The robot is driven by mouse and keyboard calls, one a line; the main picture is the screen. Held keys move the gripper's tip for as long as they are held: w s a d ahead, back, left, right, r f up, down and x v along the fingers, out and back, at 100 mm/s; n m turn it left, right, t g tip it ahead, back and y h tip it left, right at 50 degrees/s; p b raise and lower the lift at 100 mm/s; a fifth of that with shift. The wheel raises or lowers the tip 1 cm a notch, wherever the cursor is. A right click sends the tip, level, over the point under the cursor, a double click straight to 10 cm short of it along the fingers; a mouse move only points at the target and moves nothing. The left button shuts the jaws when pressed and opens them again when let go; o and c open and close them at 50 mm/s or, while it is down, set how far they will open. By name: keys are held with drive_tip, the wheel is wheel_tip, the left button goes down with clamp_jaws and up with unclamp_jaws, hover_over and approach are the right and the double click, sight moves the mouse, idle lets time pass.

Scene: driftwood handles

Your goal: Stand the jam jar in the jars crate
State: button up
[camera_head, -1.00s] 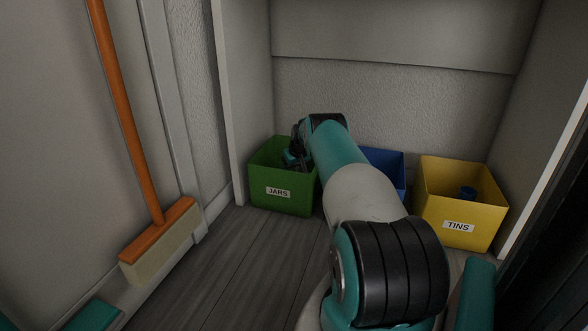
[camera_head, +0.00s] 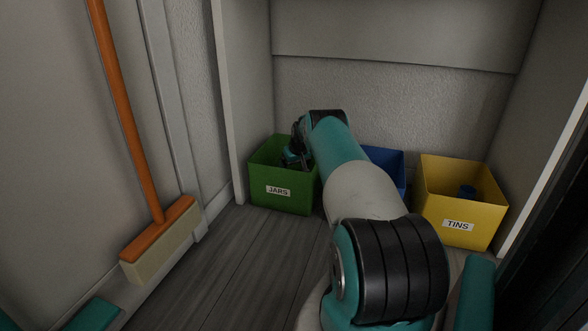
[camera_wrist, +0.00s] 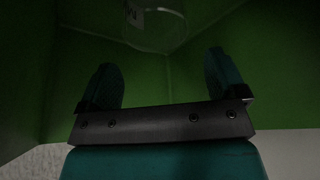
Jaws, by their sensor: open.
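The green jars crate (camera_head: 283,198) stands on the floor at the back left, with a "JARS" label on its front. My gripper (camera_head: 292,158) reaches down into it. In the wrist view my gripper (camera_wrist: 164,78) is open, its two teal fingers apart with nothing between them. A clear glass jar (camera_wrist: 155,28) with a pale label shows just beyond the fingertips, inside the green walls (camera_wrist: 60,75). It is apart from both fingers. I cannot tell for sure whether it is upright. The jar does not show in the head view.
A blue crate (camera_head: 388,160) stands to the right, partly behind my arm. An orange broom (camera_head: 160,235) leans at the left. The floor (camera_head: 235,260) before the green crate is clear.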

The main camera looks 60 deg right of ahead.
drive_tip(key=p+v, duration=1.1)
drive_tip(key=p, duration=0.4)
drive_tip(key=shift+r+p, duration=0.35)
drive_tip(key=shift+s+a, duration=0.1)
drive_tip(key=shift+a, duration=0.05)
